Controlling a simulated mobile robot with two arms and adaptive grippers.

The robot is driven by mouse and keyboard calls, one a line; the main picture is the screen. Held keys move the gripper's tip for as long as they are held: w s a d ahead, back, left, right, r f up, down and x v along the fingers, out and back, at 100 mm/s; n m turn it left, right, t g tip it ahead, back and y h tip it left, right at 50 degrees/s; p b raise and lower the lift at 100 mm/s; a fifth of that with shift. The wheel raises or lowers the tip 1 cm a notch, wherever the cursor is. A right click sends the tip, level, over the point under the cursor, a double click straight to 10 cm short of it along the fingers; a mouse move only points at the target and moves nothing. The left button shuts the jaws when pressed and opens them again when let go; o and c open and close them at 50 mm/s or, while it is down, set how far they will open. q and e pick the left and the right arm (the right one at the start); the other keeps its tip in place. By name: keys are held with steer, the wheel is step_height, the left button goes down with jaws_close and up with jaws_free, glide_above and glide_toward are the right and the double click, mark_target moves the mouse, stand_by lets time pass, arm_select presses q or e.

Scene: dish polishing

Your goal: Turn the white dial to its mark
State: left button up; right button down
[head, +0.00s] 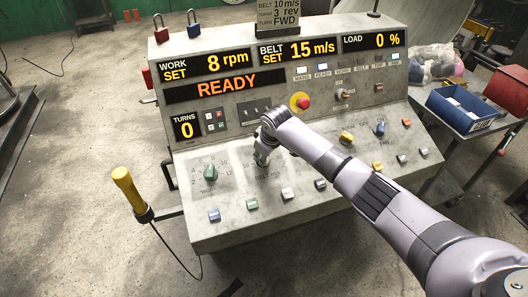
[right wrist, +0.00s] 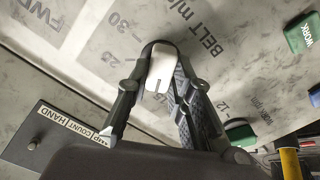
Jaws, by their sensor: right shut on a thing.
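The white dial (right wrist: 161,65) shows in the right wrist view on the sloped grey panel, with the print "BELT m/s" and a ring of numbers around it. My right gripper (head: 262,158) is shut on the white dial, one finger on each side of it. In the head view the gripper hides the dial. In the right wrist view the dial's lower part lies between the fingers, and I cannot tell exactly which number it points at. The belt display (head: 297,50) reads 15 m/s. A sign (head: 279,14) above reads belt 10 m/s, 3 rev, FWD. My left gripper is not in view.
A green dial (head: 211,173) stands left of my gripper, and a yellow (head: 346,137) and a blue knob (head: 380,129) to the right. A red stop button (head: 304,102) is above. Several coloured keys line the front edge. A yellow-handled tool (head: 129,190) stands at left.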

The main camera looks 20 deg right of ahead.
steer(key=n, duration=0.3)
steer(key=shift+r+p, duration=0.1)
steer(key=shift+p, duration=0.25)
steer(key=n, duration=0.2)
steer(key=shift+n, duration=0.3)
steer(key=n, duration=0.6)
steer(key=shift+a, duration=0.1)
steer(key=c, duration=1.4)
jaws_free()
steer(key=shift+s, duration=0.1)
steer(key=v, duration=1.1)
steer(key=shift+d+r, duration=0.2)
steer(key=shift+r, duration=0.25)
